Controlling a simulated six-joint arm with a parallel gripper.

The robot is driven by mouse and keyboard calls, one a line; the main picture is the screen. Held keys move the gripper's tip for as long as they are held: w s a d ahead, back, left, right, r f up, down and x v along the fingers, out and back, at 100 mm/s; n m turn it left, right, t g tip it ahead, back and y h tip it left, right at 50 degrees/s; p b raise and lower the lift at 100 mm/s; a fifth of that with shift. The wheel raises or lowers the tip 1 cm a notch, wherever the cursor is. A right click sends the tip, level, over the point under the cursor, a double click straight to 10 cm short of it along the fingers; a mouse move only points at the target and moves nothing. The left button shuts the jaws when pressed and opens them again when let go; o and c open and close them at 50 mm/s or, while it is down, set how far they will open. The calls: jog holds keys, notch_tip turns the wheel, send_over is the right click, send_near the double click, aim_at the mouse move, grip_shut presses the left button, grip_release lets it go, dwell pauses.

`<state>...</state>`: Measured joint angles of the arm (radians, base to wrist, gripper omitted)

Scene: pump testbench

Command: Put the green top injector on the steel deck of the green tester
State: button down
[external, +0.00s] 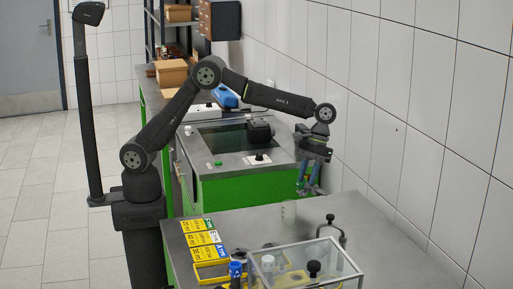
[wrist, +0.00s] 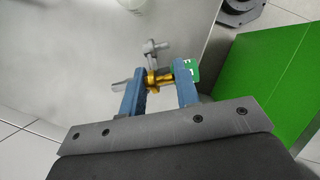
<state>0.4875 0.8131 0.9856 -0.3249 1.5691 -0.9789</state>
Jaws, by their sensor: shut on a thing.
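My gripper (external: 307,188) hangs at the end of my outstretched arm, above the far right part of the near steel table. In the wrist view its two blue fingers (wrist: 160,80) are shut on the injector, which has a brass body (wrist: 159,78) and a green end (wrist: 186,69). In the external view the green top injector (external: 301,187) is only a small patch of green between the fingers. The green tester (external: 240,195) stands behind the near table, with its steel deck (external: 225,164) on top. Its green side (wrist: 270,85) shows right in the wrist view.
A tiled wall (external: 400,130) is close at right.

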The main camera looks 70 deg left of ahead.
jog(key=w+a+f+m, duration=0.1)
jog(key=w+a+f, duration=0.15)
jog(key=a, duration=0.75)
jog(key=s+a+f+m+y, duration=0.1)
jog(key=s+a+f+m, duration=0.2)
jog(key=a+f, duration=0.85)
jog(key=s+a+f+m+y, duration=0.1)
jog(key=s+a+f+m, duration=0.15)
jog(key=a+f, duration=0.85)
notch_tip(320, 180, up, 32)
jog(key=a+g, duration=0.1)
jog(key=a, duration=0.2)
jog(key=m+t+y, duration=0.5)
jog(key=m+y, duration=0.1)
jog(key=m, duration=1.1)
send_over(236, 143)
notch_tip(236, 143, down, 12)
jog(key=shift+w+f, duration=0.1)
jog(key=shift+f, duration=1.95)
